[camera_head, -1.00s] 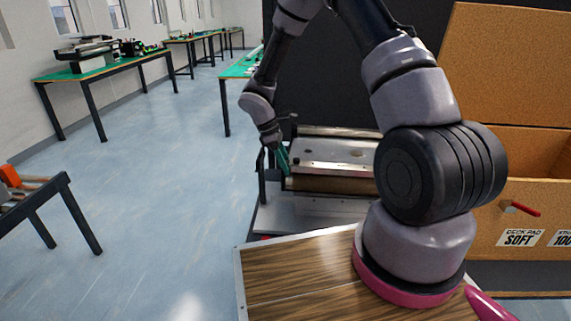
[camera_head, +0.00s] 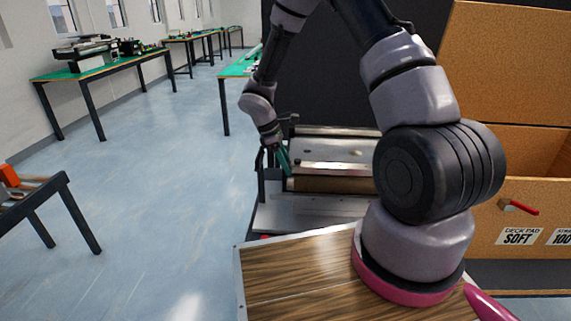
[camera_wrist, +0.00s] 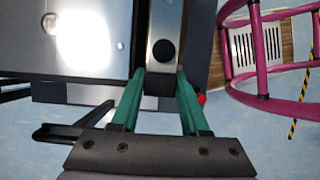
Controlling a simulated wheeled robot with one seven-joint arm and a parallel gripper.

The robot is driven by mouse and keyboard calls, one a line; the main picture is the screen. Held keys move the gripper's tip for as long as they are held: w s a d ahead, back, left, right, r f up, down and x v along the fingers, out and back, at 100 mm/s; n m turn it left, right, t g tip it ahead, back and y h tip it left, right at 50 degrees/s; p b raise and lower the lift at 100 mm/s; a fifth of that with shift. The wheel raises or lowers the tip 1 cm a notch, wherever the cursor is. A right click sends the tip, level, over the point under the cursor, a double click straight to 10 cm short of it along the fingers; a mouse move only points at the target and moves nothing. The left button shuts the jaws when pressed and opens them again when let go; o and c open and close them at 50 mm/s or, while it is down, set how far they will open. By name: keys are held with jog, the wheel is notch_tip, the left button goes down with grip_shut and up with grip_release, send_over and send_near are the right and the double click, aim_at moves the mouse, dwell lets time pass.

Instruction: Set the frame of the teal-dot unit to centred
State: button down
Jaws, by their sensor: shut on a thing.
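A metal-topped conveyor unit (camera_head: 335,146) stands in front of me in the head view, partly hidden behind my arm. A pale metal bar (camera_head: 335,168) runs along its near side above a brown strip (camera_head: 335,185). My gripper (camera_head: 284,162) is at the unit's left end. In the wrist view its two teal fingers (camera_wrist: 161,78) are shut on the end of a metal bar (camera_wrist: 164,22) with a black round spot. The bar lies beside a shiny plate (camera_wrist: 75,35), with a dark gap between. No teal dot or position marking is visible.
A wood-topped surface (camera_head: 290,280) lies below my arm. Benches (camera_head: 110,68) line the left wall. Open blue floor (camera_head: 160,190) lies to the left.

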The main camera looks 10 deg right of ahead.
jog(key=shift+c, duration=2)
grip_release()
jog(key=shift+r, duration=0.1)
jog(key=v, duration=1)
jog(key=shift+r, duration=0.3)
jog(key=shift+a+r, duration=0.1)
jog(key=s+d+r+m+t+y, duration=0.1)
jog(key=s+d+r+m, duration=0.25)
jog(key=r, duration=0.45)
jog(key=s+d+r+m+t+y, duration=0.2)
jog(key=s+r+m, duration=0.3)
jog(key=r, duration=0.2)
jog(key=s+d+r+m+t+y, duration=0.1)
jog(key=s+d+r+m, duration=0.25)
jog(key=r, duration=0.45)
jog(key=s+r+m+t+y, duration=0.2)
jog(key=s+r+m+t, duration=0.2)
jog(key=s, duration=0.6)
jog(key=r+m, duration=0.2)
jog(key=shift+d+m+t, duration=0.3)
